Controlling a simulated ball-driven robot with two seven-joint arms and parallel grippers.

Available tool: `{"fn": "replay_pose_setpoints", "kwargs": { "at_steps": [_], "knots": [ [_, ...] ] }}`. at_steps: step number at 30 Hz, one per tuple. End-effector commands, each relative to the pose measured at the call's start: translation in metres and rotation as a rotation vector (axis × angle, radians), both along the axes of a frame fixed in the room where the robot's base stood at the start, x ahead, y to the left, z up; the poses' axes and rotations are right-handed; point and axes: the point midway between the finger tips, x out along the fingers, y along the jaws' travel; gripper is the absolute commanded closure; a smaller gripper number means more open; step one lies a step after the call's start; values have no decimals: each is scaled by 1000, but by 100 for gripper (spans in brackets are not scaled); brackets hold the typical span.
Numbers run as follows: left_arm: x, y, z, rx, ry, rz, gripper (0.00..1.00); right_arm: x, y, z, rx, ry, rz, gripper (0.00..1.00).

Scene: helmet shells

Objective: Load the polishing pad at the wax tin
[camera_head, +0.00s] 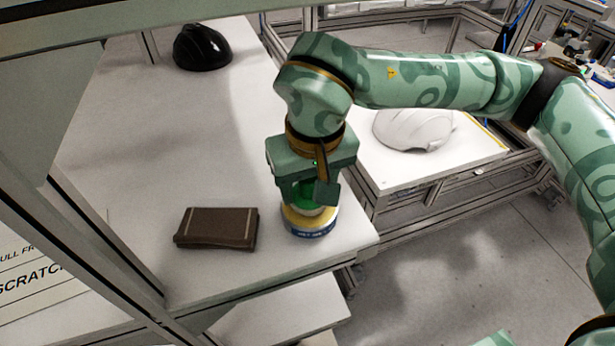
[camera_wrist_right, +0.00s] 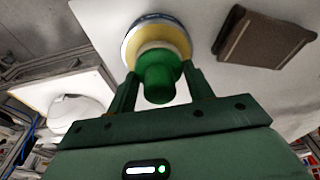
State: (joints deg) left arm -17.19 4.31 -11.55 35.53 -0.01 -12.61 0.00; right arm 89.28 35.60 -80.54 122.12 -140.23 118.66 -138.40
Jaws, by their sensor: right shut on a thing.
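The polishing pad has a green handle (camera_wrist_right: 158,78) and a pale pad face (camera_wrist_right: 154,47). My right gripper (camera_wrist_right: 161,72) is shut on the handle, with one finger on each side. In the head view the right gripper (camera_head: 314,200) points down over the wax tin (camera_head: 310,229). The tin is round, with yellow on top and a blue band, and stands near the bench's front right corner. The pad is upright at the tin's top; the gripper partly hides it, and I cannot tell whether it touches the wax. My left gripper is not in view.
A folded brown cloth (camera_head: 217,228) lies left of the tin. A glossy black helmet shell (camera_head: 202,47) sits at the back of the bench. A white helmet shell (camera_head: 413,128) rests on a lower side table (camera_head: 388,181). The bench middle is clear.

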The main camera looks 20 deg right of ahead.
Motion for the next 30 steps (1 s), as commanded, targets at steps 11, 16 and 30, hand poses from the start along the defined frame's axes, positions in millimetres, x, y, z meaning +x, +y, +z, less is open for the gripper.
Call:
{"fn": "replay_pose_setpoints", "kwargs": {
  "at_steps": [11, 16, 30],
  "knots": [
    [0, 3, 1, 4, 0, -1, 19, 0, 0, 2, 0, -1, 0, 67],
    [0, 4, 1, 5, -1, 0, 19, 0, 0, 2, 0, -1, 0, 67],
    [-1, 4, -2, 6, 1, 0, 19, 0, 0, -4, 0, -1, 0, 67]
  ]
}}
